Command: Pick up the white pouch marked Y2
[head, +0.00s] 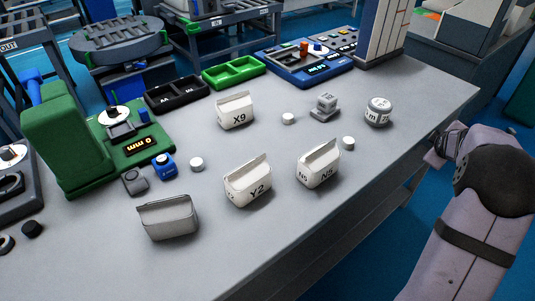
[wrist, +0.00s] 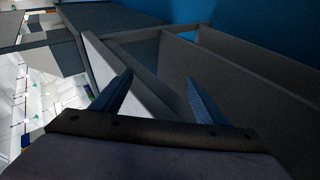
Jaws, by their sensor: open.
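The white pouch marked Y2 (head: 248,186) stands on the grey table in the head view, near the middle of the front half. Its top flap leans up. A pouch marked N5 (head: 318,167) stands to its right, and a pouch marked X9 (head: 236,112) stands behind it. My gripper (wrist: 160,95) is open and empty in the wrist view, its two blue-grey fingers apart. It faces table framework and blue floor, and no pouch shows there. In the head view my arm is at the right, beyond the table edge, well away from the Y2 pouch.
A grey open-topped pouch (head: 168,219) sits left of Y2. White round caps (head: 197,164) lie around the pouches. A green press device (head: 85,145) stands at the left; black (head: 177,95) and green (head: 234,72) trays lie behind. The table's front right (head: 385,165) is clear.

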